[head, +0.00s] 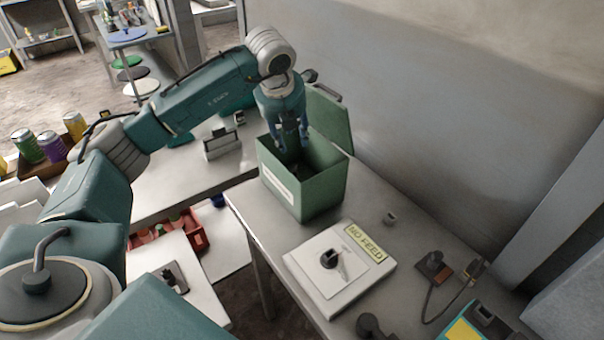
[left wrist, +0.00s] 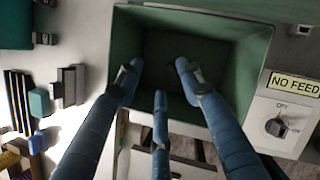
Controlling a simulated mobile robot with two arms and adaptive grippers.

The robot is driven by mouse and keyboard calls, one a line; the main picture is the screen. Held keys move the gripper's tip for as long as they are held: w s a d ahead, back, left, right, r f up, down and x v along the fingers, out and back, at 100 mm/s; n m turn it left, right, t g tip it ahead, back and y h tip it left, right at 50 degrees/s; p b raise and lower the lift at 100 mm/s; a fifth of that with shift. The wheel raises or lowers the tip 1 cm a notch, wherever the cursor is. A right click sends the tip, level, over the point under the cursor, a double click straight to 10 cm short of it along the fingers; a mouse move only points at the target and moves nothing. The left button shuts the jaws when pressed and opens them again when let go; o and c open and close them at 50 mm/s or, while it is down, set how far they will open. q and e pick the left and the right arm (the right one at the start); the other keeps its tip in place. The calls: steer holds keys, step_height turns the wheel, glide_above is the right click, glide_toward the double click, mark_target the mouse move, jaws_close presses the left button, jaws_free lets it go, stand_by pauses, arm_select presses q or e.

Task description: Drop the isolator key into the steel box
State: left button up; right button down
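The steel box (head: 310,190) is green, with a white label on its front and its lid standing open at the back. It stands on the grey table, and its dark interior (left wrist: 190,50) fills the upper middle of the left wrist view. My left gripper (head: 291,138) points down at the box's mouth, its fingertips at or just inside the opening. In the left wrist view its blue fingers (left wrist: 160,80) are spread apart with nothing visible between them. I cannot make out the isolator key; the box floor is too dark to read. My right gripper is out of view.
A white switch panel (head: 340,275) with a black knob (head: 329,259) and a "NO FEED" label lies in front of the box. A small grey block (head: 390,218) and a corded black device (head: 435,266) are to the right. A wall stands close behind the table.

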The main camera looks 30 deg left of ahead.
arm_select(q)
steer(key=v, duration=1.1)
steer(key=shift+s, duration=0.15)
